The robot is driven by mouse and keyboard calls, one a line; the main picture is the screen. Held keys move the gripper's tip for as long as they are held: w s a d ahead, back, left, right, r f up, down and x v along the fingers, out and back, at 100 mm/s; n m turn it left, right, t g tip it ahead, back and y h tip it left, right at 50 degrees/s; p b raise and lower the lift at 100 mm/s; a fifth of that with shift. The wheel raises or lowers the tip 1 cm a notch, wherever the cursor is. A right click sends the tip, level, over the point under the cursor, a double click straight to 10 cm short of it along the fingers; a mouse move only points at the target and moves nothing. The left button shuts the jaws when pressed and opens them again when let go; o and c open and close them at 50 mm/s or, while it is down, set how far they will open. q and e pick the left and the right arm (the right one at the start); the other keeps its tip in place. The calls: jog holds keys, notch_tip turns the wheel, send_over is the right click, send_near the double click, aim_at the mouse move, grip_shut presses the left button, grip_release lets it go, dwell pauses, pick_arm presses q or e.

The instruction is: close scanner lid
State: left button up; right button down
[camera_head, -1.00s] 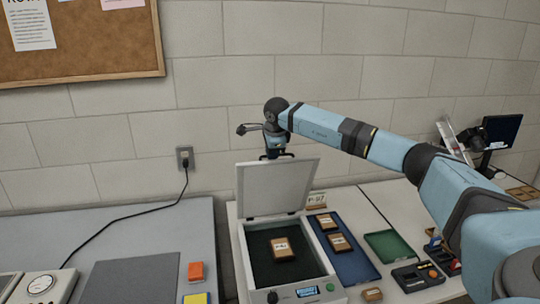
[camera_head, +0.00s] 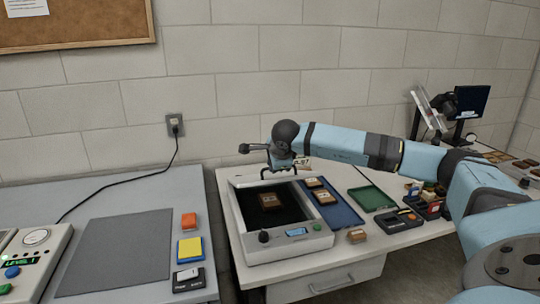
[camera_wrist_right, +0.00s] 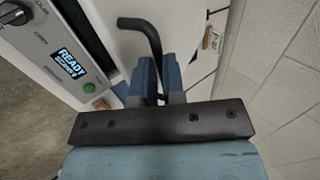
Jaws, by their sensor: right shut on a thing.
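The scanner (camera_head: 283,248) stands on the white table, with a brown labelled block (camera_head: 270,201) on its dark bed. Its lid (camera_head: 262,182) is tilted over the back of the bed, seen nearly edge-on, and the bed still shows. My right gripper (camera_head: 279,169) is at the lid's upper edge, shut on a thin dark handle. In the right wrist view, the black bent handle (camera_wrist_right: 150,32) runs between the blue fingers of the gripper (camera_wrist_right: 158,80). The scanner's control panel (camera_wrist_right: 70,62) shows "READY" there. My left gripper is not in view.
A blue tray (camera_head: 343,214) with brown blocks and a green tray (camera_head: 371,198) lie right of the scanner. A small block (camera_head: 357,236) is near the front edge. A grey mat (camera_head: 120,250) and coloured pads (camera_head: 190,248) are on the left table. The wall is close behind.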

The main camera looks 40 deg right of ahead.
jog(key=s+a+f+b, duration=0.2)
jog(key=f+b, duration=0.4)
jog(key=f, duration=0.3)
jog(key=shift+s, duration=0.75)
jog(key=c, duration=1.6)
grip_release()
jog(key=shift+d+r+p, duration=0.1)
jog(key=shift+r+p, duration=0.65)
jog(key=shift+r, duration=0.05)
jog(key=shift+o, duration=0.6)
jog(key=shift+w, duration=0.1)
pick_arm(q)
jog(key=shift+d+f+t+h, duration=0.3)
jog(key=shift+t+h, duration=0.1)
pick_arm(e)
jog(key=shift+f, duration=0.1)
pick_arm(q)
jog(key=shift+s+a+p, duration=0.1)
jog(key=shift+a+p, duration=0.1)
jog(key=shift+p, duration=0.6)
pick_arm(e)
jog(key=v, duration=1.4)
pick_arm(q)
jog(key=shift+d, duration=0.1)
